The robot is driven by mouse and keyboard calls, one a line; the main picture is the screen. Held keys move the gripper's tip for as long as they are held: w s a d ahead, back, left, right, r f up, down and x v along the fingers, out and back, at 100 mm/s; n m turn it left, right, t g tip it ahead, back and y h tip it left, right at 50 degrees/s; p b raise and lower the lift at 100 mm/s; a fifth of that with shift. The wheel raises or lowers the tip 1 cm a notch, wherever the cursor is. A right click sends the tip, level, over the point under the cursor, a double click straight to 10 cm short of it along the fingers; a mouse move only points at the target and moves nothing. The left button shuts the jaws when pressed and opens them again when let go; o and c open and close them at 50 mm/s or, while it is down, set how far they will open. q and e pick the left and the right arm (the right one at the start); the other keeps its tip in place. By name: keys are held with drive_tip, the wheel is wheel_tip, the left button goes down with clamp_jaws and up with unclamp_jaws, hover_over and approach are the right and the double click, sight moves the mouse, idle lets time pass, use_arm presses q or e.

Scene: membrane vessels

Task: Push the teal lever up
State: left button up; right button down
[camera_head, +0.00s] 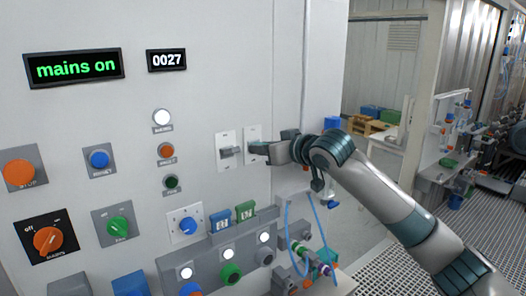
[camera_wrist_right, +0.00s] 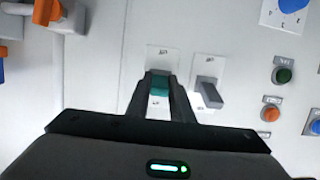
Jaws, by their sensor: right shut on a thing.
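My right gripper (camera_head: 260,149) comes in from the right to the wall panel and is at the right-hand of two white switch plates. In the right wrist view its two dark fingers (camera_wrist_right: 160,92) are shut on the teal lever (camera_wrist_right: 160,84), one on each side. The wrist picture is upside down compared with the head view. The fingers and wrist largely hide the teal lever in the head view; its white plate (camera_head: 252,132) shows above. My left gripper is not in view.
A grey lever (camera_head: 230,152) on its own plate is close beside the right gripper; it also shows in the wrist view (camera_wrist_right: 208,92). White, orange and green buttons (camera_head: 166,151) are further left. A green "mains on" display (camera_head: 74,68) is above. Boxes and knobs (camera_head: 230,272) jut out below.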

drive_tip(key=shift+w+r+g+h, duration=0.1)
drive_tip(key=shift+r+g+h, duration=0.35)
drive_tip(key=shift+g+h, duration=0.4)
drive_tip(key=c, duration=1.6)
unclamp_jaws()
drive_tip(key=shift+a, duration=0.1)
drive_tip(key=shift+o, duration=0.2)
drive_tip(key=shift+s+d+r+b, duration=0.2)
drive_tip(key=shift+s+d+b, duration=0.15)
drive_tip(key=shift+b, duration=0.05)
drive_tip(key=b+v, duration=0.7)
drive_tip(key=v, duration=0.9)
drive_tip(key=shift+d+r, duration=0.2)
drive_tip(key=shift+w, duration=0.1)
